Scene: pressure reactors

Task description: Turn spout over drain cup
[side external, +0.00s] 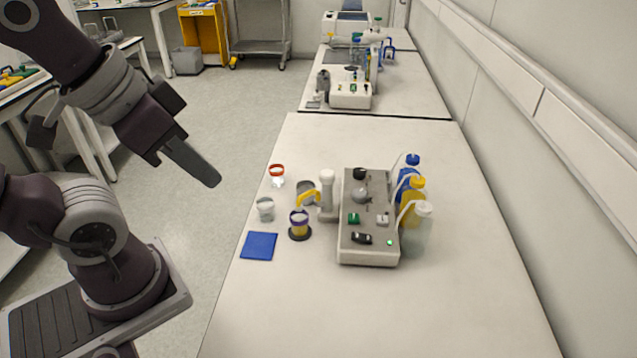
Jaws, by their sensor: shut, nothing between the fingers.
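A yellow spout (309,196) sticks out to the left from a white upright post (327,192) on the left side of a grey reactor unit (369,220). I cannot tell exactly which cup the tip is over, nor which is the drain cup. My gripper (214,181) is shut and empty, raised in the air left of the bench, apart from the spout and cups.
A clear cup (265,209), a red-rimmed cup (277,172) and a blue mat (259,246) are near the bench's left edge. Bottles with blue (412,160), yellow (417,184) and white (423,209) caps stand behind the unit, near the wall. The bench's front (370,315) is clear.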

